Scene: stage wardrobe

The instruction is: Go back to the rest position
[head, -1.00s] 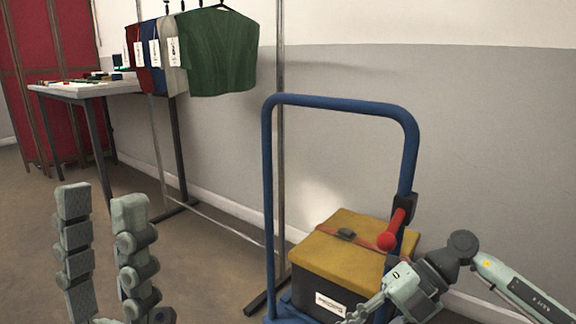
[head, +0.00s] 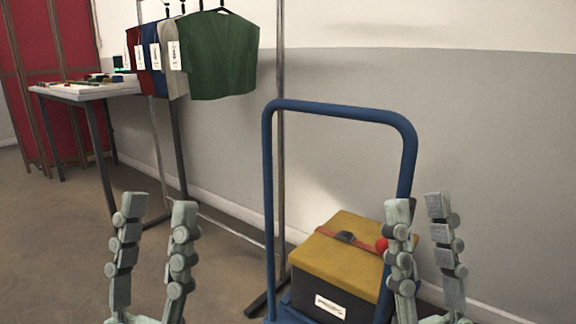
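A black box with a yellow lid (head: 345,258) rests on the trolley, with a red strap and dark buckle across the lid. A red knob (head: 381,245) shows beside the right gripper's finger, partly hidden.
A clothes rail (head: 280,130) holds several hanging garments, a green one (head: 222,58) nearest. A table (head: 85,92) with small items stands at the back left, before a red folding screen (head: 60,60). A grey and white wall runs behind. Floor at left is clear.

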